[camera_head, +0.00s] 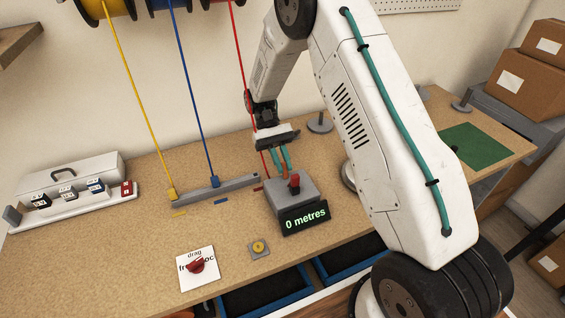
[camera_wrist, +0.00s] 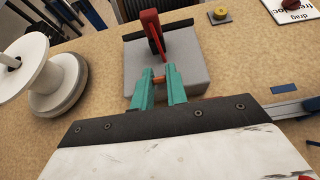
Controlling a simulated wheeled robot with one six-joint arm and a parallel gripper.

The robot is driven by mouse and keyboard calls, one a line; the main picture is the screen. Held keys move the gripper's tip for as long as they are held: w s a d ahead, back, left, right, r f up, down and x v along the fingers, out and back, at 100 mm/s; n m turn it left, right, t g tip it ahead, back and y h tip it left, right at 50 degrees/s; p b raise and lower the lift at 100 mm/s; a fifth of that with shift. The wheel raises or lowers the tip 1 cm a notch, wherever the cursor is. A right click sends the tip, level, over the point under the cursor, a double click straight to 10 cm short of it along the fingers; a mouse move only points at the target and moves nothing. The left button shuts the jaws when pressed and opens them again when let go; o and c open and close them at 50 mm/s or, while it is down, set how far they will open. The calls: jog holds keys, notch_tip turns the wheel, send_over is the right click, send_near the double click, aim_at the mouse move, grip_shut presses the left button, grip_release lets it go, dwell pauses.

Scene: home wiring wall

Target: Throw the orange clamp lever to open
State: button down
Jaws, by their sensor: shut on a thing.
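The orange clamp lever (camera_wrist: 159,79) is a small orange piece between my teal fingertips in the wrist view, just over the grey meter box (camera_wrist: 195,68). My gripper (camera_wrist: 160,80) is shut on it, and the fingers hide most of it. In the head view my gripper (camera_head: 284,168) points down at the back of the grey box (camera_head: 287,205). A red upright part (camera_head: 294,184) stands on the box in front of my fingers. It also shows beyond them in the wrist view (camera_wrist: 150,25). How far the lever is tilted cannot be told.
A display (camera_head: 306,218) on the box reads "0 metres". Red cable (camera_head: 238,60) runs down close beside my gripper. A grey rail (camera_head: 222,188) holds the blue and yellow cable ends to the left. A white dial plate (camera_head: 197,268) and yellow button (camera_head: 259,247) lie in front.

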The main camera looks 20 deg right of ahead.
dwell(0.4)
jog(key=c, duration=1.4)
grip_release()
jog(key=v, duration=0.8)
jog(key=shift+f, duration=0.15)
jog(key=shift+f, duration=0.1)
